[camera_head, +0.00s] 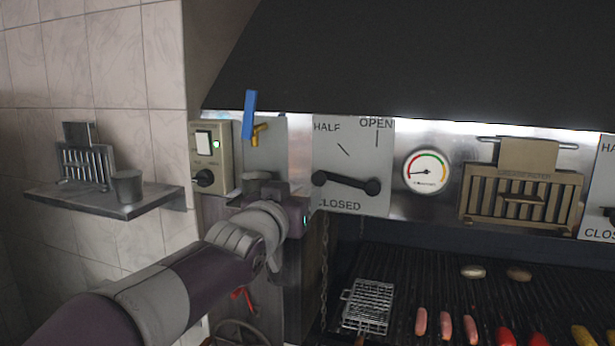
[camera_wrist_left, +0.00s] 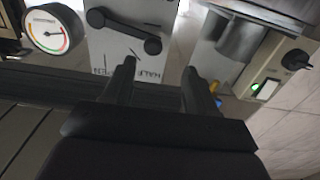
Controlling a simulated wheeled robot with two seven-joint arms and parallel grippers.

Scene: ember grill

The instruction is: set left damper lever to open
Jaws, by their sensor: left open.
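The left damper lever (camera_head: 346,182) is a dark bar with round ends on a pale plate (camera_head: 380,155) marked HALF, OPEN and CLOSED. Its pivot is at the right end, and the bar points left, just above the CLOSED label. My left gripper (camera_head: 268,188) is left of the plate in the head view, with its fingers partly hidden by the hand. In the left wrist view the gripper (camera_wrist_left: 163,85) is open and empty. The lever (camera_wrist_left: 125,31) shows beyond the fingers there, with no visible contact. My right gripper is not in view.
A switch box (camera_head: 212,160) and a blue handle (camera_head: 250,114) are left of the plate. A gauge (camera_head: 427,171) and a slotted holder (camera_head: 520,197) are right of it. The grill (camera_head: 400,265) with food lies below, and the dark hood (camera_head: 420,60) overhangs above.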

